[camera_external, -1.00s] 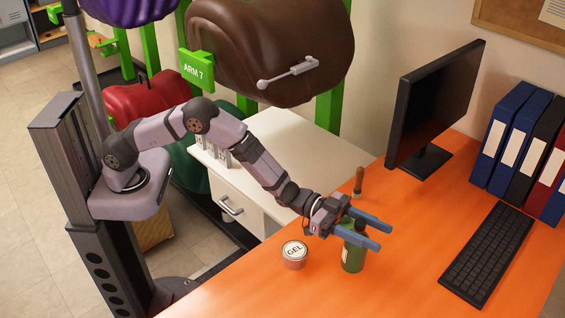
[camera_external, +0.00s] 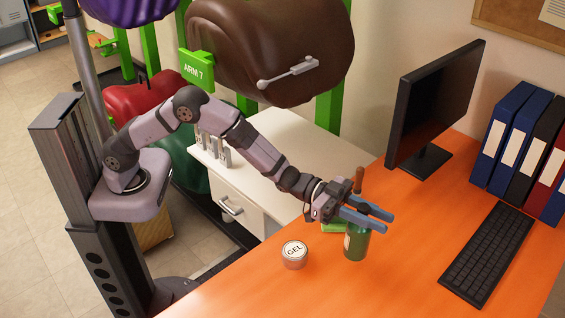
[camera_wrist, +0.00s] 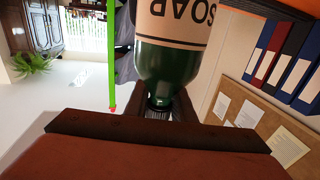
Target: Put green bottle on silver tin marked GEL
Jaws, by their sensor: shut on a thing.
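The green bottle (camera_external: 357,245) hangs upright below my gripper (camera_external: 376,218), with its upper part hidden by the fingers. My gripper is shut on it near the neck. In the wrist view the bottle (camera_wrist: 168,65) fills the upper middle; its beige label reads SOAP upside down, and its ribbed neck sits between the jaws. The round silver tin marked GEL (camera_external: 294,256) stands on the orange desk, left of the bottle and apart from it. Its white lid with the lettering faces up and is clear.
A green object (camera_external: 332,226) lies behind the gripper, partly hidden. A wooden-handled item (camera_external: 359,179) is near the desk's back edge. A monitor (camera_external: 433,105), keyboard (camera_external: 487,255) and binders (camera_external: 520,140) stand to the right. The orange desk (camera_external: 250,295) is bare around the tin.

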